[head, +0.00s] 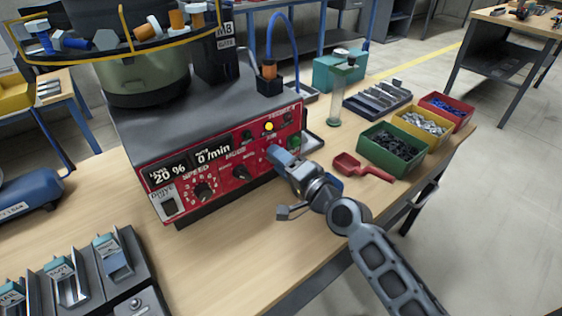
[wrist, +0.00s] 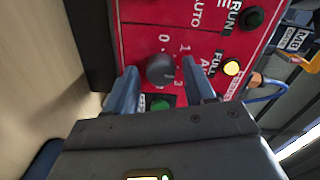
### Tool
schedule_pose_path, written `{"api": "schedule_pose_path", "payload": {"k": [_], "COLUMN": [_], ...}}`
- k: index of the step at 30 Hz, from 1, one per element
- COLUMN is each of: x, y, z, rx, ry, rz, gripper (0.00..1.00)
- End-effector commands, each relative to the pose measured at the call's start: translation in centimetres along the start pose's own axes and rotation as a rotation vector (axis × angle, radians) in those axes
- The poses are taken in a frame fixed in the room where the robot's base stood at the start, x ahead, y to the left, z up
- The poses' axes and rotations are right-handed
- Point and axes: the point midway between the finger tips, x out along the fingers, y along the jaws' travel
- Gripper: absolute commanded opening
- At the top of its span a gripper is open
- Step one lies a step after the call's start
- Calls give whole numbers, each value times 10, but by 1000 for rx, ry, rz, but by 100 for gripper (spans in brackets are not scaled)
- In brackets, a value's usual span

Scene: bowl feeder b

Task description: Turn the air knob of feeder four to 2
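The red control panel (head: 222,163) of the feeder is on the front of a grey box on the table. In the wrist view, a dark round knob (wrist: 160,70) sits on the panel with a scale around it; 0 and 1 can be read, and lettering starting with A is beside it. I cannot tell where its pointer stands. My gripper (wrist: 159,77) is open, one finger on each side of the knob, with a gap to it on both sides. In the head view my gripper (head: 273,153) is at the panel's right part and hides this knob.
A green button (wrist: 161,104) lies just below the knob and a yellow lamp (wrist: 232,68) to its right. Speed (head: 203,191) and mode (head: 241,173) knobs are left of my gripper. A red scoop (head: 348,163) and a green bin (head: 392,160) stand to the right.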

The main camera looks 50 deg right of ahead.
Motion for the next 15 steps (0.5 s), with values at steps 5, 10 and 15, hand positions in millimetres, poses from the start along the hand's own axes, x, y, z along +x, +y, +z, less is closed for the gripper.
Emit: {"api": "schedule_pose_path", "payload": {"k": [5, 10, 15], "x": [0, -2, -21], "y": [-1, 0, 2], "z": [0, 0, 1], "rx": [0, 0, -1], "ry": [-1, -1, -1], "rz": [-1, -1, 0], "gripper": [60, 60, 60]}}
